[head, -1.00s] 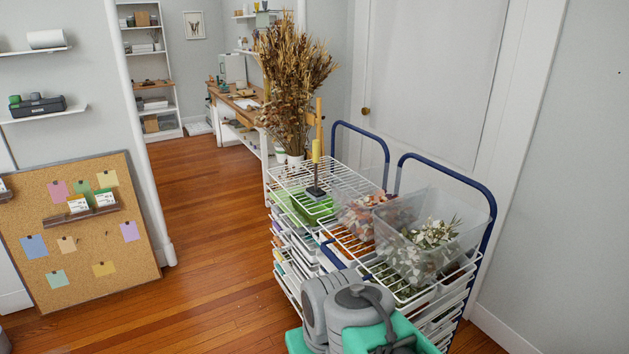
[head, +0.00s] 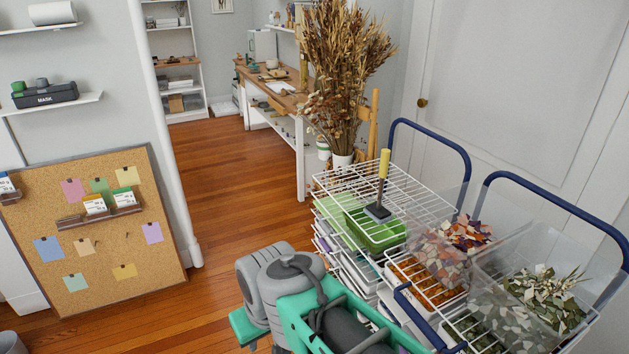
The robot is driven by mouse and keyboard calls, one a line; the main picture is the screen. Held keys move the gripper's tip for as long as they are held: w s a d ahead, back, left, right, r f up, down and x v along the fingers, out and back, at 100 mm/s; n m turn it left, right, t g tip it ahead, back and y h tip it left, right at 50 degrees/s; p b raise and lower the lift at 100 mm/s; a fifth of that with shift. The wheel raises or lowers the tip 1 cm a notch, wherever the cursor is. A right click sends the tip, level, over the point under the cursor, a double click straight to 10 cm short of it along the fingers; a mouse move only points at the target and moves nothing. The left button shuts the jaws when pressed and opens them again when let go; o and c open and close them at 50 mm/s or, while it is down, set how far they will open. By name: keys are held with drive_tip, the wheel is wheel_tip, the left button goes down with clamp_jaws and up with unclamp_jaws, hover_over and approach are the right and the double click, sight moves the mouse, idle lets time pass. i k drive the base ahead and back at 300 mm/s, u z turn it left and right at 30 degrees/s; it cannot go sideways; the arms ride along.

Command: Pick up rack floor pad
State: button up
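No thing in view can be surely told as the rack floor pad. A wire rack (head: 340,184) with white shelves stands at the right. On its top lies a tool with a yellow handle (head: 384,165) standing up from a dark flat foot (head: 378,211). A green tray (head: 372,238) sits below the top wires. My gripper is not in view; only grey and teal parts of my arm show at the bottom, in front of the rack's lower part.
Clear bins of dried leaves (head: 545,298) and petals (head: 467,234) sit at the rack's right, beside blue rails (head: 432,138). Dried plants (head: 343,68) stand behind it. A cork board (head: 100,258) leans at left. Wood floor (head: 225,215) is clear between.

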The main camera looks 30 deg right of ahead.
sight(377, 212)
drive_tip(key=z, duration=0.15)
drive_tip(key=i, duration=2.25)
drive_tip(key=z, duration=0.55)
